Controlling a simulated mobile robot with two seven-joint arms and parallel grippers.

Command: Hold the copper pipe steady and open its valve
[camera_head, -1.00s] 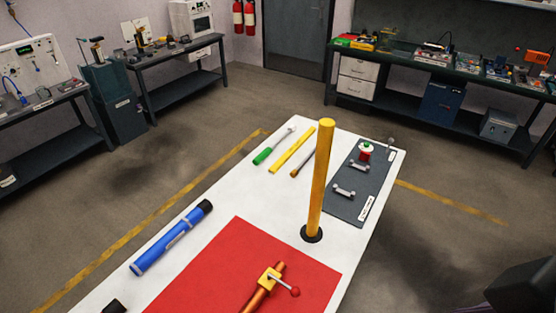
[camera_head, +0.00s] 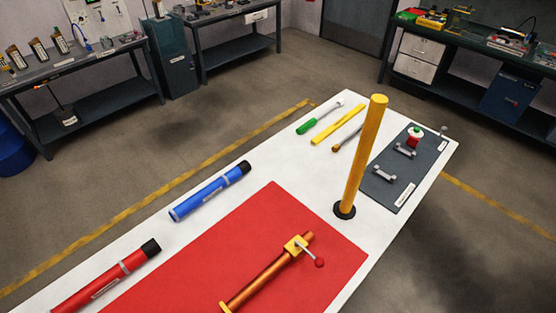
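The copper pipe (camera_head: 265,279) lies on a red mat (camera_head: 190,258) on the white table. It runs diagonally, from lower left to upper right. Near its upper end is a yellow valve body (camera_head: 295,245) with a silver lever that ends in a red knob (camera_head: 319,262). A second yellow fitting (camera_head: 226,307) sits on the pipe's lower end, partly cut by the bottom edge. Neither of my grippers shows in the head view, and nothing touches the pipe.
A tall yellow post (camera_head: 363,155) on a black base stands beyond the mat. A blue tube (camera_head: 210,191) and a red tube (camera_head: 108,280) lie along the left edge. A green-handled screwdriver (camera_head: 307,127), yellow bar (camera_head: 338,124) and dark grey tool mat (camera_head: 383,192) lie at the far end.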

